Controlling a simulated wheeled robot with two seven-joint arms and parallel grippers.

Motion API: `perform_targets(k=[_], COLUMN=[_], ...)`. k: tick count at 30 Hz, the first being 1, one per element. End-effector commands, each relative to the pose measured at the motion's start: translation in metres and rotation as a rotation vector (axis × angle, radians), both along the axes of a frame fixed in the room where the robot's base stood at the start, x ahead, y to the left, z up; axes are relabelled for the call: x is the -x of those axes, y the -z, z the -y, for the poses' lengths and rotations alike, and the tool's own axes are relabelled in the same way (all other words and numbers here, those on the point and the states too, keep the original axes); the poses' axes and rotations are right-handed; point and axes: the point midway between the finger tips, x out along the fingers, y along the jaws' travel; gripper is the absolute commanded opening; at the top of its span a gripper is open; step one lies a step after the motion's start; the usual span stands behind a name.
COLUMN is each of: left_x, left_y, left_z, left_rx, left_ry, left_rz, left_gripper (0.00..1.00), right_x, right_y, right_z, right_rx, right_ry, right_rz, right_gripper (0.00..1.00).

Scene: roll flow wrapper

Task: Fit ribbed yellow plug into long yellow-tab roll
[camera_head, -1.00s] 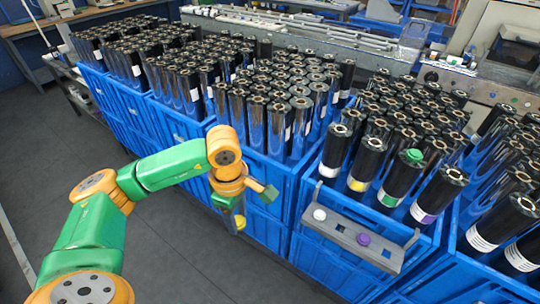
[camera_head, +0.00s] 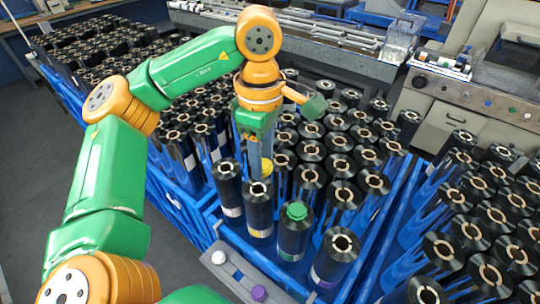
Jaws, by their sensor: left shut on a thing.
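My left gripper (camera_head: 262,150) points down and is shut on the yellow plug (camera_head: 266,168). The plug shows just above and slightly behind the top of the yellow-tab roll (camera_head: 259,212) in the picture, apart from its opening. That roll is black, stands upright in the front row and has a yellow band low down. The plug's ribs are too small to make out. My right gripper is not in view.
The white-tab roll (camera_head: 229,190) stands left of it. The green-tab roll (camera_head: 294,235), with a green plug (camera_head: 297,211), and the purple-tab roll (camera_head: 335,258) stand right. A grey rack (camera_head: 238,277) holds white (camera_head: 218,257) and purple (camera_head: 259,293) plugs. Many rolls crowd behind.

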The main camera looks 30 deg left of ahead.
Motion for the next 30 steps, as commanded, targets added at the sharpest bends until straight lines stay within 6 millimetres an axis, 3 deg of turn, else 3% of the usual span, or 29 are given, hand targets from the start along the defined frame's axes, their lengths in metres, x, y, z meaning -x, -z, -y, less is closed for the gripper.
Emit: perform_targets(k=[6, 10, 30], left_x=[0.001, 0.001, 0.001], left_y=[0.034, 0.044, 0.048], left_z=[0.0, 0.0, 0.0], left_rx=[0.0, 0.0, 0.001], left_ry=[0.0, 0.0, 0.001], left_rz=[0.0, -0.001, -0.002], left_gripper=[0.0, 0.0, 0.0], right_x=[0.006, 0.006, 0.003], right_y=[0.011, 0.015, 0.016], right_z=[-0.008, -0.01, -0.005], right_rx=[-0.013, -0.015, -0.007], right_ry=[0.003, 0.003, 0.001], right_rz=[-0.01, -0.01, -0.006], right_gripper=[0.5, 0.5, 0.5])
